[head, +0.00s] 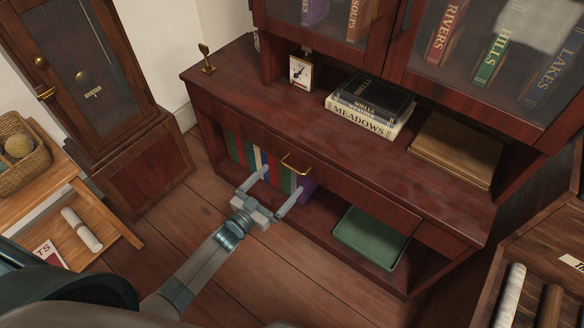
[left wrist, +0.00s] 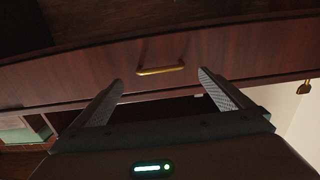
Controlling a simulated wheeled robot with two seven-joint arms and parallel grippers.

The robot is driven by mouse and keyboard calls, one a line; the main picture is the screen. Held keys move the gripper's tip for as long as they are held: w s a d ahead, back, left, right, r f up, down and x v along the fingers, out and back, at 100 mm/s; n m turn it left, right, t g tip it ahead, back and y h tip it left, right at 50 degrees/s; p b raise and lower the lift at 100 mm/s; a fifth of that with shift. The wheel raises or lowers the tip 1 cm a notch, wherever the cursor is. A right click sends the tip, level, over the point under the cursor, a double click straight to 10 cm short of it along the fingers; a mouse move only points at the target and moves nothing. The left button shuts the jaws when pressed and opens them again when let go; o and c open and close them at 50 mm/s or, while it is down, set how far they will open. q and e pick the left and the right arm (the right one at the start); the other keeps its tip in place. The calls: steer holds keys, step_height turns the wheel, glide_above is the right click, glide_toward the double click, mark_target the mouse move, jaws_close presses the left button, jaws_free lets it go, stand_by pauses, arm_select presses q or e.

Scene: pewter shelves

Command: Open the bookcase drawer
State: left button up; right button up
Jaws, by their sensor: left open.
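The bookcase (head: 330,130) is dark reddish wood with a wide drawer (head: 350,185) below its counter. The drawer front lies flush with the frame and looks shut. A brass handle (head: 297,164) sits on the drawer front; it also shows in the left wrist view (left wrist: 161,70). My left gripper (head: 278,181) is open and empty in front of the drawer. In the left wrist view its two fingers (left wrist: 160,88) point at the drawer, one on each side of the handle, apart from it. My right gripper is not in view.
Books (head: 262,163) and a green tray (head: 370,238) sit in the open shelf below the drawer. A clock (head: 300,71), stacked books (head: 368,107) and a wooden box (head: 456,148) stand on the counter. A tall clock case (head: 140,165) stands left. The floor (head: 250,270) in front is clear.

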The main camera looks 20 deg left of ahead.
mark_target(292, 168)
arm_select(q)
steer(key=x, duration=0.5)
steer(key=shift+w+d, duration=0.1)
steer(key=shift+w, duration=0.25)
steer(key=shift+x, duration=0.8)
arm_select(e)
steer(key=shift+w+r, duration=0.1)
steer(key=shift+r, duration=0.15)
arm_select(q)
steer(key=shift+c, duration=0.6)
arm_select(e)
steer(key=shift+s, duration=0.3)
